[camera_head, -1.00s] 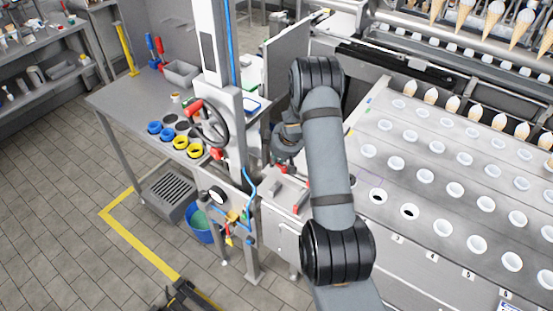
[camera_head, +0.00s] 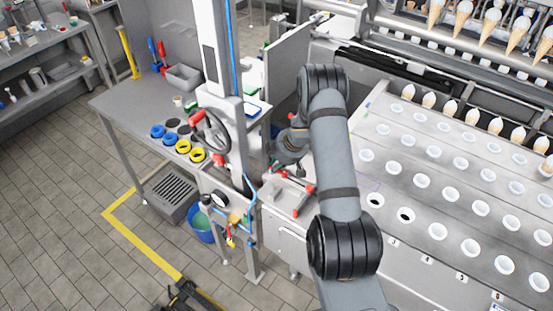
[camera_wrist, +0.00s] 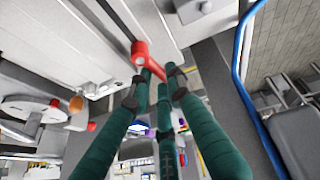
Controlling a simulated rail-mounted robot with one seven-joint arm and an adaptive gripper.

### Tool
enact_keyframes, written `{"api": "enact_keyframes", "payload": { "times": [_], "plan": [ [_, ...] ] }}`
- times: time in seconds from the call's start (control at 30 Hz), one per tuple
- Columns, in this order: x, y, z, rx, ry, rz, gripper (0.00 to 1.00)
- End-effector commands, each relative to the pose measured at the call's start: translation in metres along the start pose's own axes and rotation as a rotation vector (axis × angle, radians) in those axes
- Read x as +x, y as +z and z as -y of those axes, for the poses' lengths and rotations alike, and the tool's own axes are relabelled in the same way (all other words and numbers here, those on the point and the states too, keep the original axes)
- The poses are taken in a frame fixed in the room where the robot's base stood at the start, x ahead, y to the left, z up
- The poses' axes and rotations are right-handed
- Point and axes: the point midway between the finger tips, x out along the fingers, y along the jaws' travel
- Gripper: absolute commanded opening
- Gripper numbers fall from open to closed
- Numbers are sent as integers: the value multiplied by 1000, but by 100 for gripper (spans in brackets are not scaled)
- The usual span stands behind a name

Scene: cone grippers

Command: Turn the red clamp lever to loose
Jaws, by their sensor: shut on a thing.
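The red clamp lever (camera_wrist: 140,52) shows in the upper middle of the wrist view, with a round red hub and a short red arm running down to the right. It sits against a pale grey metal part. My gripper (camera_wrist: 154,80) has long green fingers, and their dark tips are closed around the lever's arm. The hub stays clear of the fingers. In the head view my wrist is beside the grey column, and the fingertips and the clamped lever are hidden there or too small to make out.
A handwheel (camera_head: 211,131) with red grips is on the column (camera_head: 222,125). A fixture with red handles (camera_head: 290,188) stands below my wrist. The cone machine (camera_head: 440,170) fills the right side.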

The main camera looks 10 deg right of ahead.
Motion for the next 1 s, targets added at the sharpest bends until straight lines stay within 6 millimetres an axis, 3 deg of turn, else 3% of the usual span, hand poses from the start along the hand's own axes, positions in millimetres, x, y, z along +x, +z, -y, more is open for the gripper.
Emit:
{"api": "enact_keyframes", "payload": {
  "times": [0.1,1.0],
  "plan": [
    [-9,-3,3,-99,-46,-21,0],
    [-6,11,25,-823,-340,-174,0]
  ]
}}
